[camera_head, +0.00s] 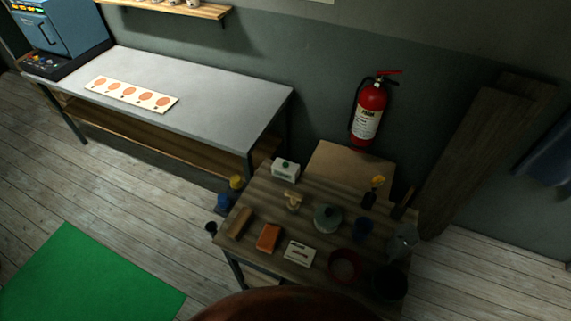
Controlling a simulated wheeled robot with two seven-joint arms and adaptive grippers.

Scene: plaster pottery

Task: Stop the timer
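A small white box (286,170) with a dark green spot on its top stands at the back left corner of the small wooden table (262,189). It may be the timer, but it is too small to tell. Neither of my grippers is in view, and nothing is seen touching the box.
A grey workbench (215,95) stands left.

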